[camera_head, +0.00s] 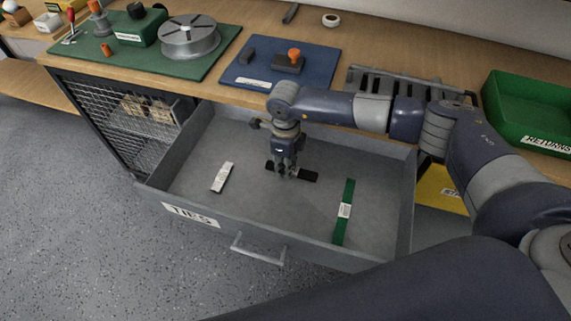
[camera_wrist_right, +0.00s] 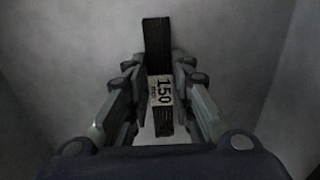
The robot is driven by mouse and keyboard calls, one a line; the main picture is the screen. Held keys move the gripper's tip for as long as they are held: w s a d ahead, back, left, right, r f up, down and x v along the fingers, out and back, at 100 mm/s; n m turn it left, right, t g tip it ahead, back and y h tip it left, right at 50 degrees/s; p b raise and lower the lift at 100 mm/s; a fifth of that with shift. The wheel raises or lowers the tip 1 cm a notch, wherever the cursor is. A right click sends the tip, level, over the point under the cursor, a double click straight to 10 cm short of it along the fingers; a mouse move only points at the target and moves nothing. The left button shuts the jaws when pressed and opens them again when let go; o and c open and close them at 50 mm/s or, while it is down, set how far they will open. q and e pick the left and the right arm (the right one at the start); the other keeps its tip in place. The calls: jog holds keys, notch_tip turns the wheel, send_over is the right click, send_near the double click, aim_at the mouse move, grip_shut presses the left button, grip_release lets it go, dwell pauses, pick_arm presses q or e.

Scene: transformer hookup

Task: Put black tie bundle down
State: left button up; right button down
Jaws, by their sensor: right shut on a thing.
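The black tie bundle (camera_head: 306,176) is in the open drawer labelled TIES (camera_head: 190,214), near its middle. My right gripper (camera_head: 288,175) points down over it and is shut on the bundle's middle. In the right wrist view the bundle (camera_wrist_right: 157,45) runs lengthwise between the fingers of the gripper (camera_wrist_right: 160,92), with a white label reading 150. Whether the bundle touches the drawer floor, I cannot tell. My left gripper is not in view.
A white tie bundle (camera_head: 222,177) lies at the drawer's left and a green one (camera_head: 344,212) at its right. Drawer floor is bare between them. A blue mat (camera_head: 240,75), a slotted rack (camera_head: 365,82) and a green RETURNS bin (camera_head: 525,115) are on the bench behind.

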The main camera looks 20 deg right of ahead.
jog(key=c, duration=1.4)
grip_release()
jog(key=shift+f, duration=0.2)
jog(key=shift+r, duration=0.2)
notch_tip(320, 180, up, 12)
jog(key=p, duration=0.7)
jog(key=shift+r, duration=0.1)
